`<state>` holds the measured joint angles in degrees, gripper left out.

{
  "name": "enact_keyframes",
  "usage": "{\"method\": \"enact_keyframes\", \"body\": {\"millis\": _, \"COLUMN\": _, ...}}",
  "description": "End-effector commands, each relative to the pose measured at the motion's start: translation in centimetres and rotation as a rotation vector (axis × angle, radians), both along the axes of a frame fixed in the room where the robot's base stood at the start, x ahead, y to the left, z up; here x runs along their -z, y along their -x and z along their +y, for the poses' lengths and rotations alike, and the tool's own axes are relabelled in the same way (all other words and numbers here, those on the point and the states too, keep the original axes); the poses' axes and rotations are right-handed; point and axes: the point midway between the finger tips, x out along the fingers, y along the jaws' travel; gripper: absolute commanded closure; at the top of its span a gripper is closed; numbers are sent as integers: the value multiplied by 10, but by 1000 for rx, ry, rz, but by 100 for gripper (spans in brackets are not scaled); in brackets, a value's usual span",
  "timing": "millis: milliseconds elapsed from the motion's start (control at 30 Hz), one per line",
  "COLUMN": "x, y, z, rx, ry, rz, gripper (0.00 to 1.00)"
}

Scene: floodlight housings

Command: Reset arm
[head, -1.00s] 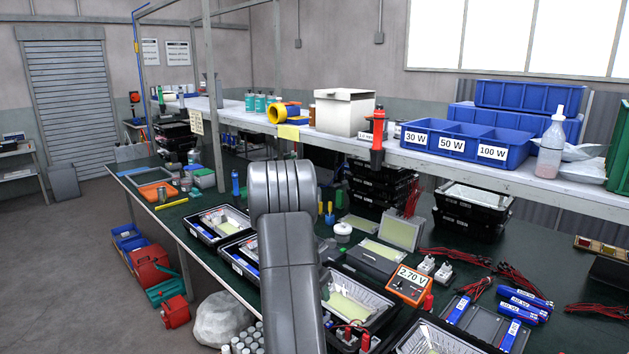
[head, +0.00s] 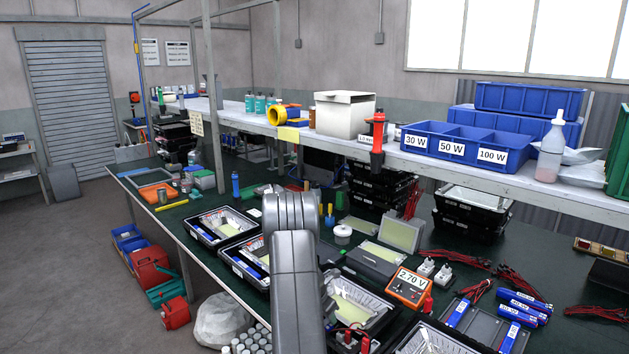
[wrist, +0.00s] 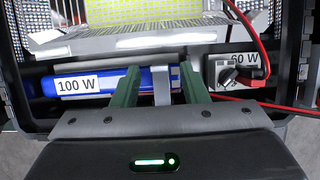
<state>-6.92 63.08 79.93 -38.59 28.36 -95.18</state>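In the wrist view my gripper (wrist: 160,90) has two green fingers standing apart. A blue driver labelled 100 W (wrist: 78,85) lies across the view beyond and between them, inside a black housing (wrist: 18,70). A small grey piece shows between the fingers; whether anything touches them is unclear. Above the driver are a silvery reflector (wrist: 135,40) and a yellowish LED panel (wrist: 180,10). In the head view my arm hides the gripper.
The green bench holds several black housings (head: 222,225), an orange 2.70 V meter (head: 408,287), red leads (head: 455,257) and several blue drivers (head: 516,314). A shelf (head: 560,181) above carries blue bins labelled 30 W, 50 W and 100 W (head: 463,146). The aisle floor (head: 75,270) at left is clear.

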Motion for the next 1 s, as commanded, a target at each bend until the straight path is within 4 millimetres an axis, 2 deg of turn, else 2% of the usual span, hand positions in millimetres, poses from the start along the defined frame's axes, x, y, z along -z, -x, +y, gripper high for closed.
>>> {"method": "enact_keyframes", "body": {"millis": 1000, "x": -4, "y": 9, "z": 9, "rx": -1, "ry": 207, "rz": -206, "gripper": 60}}
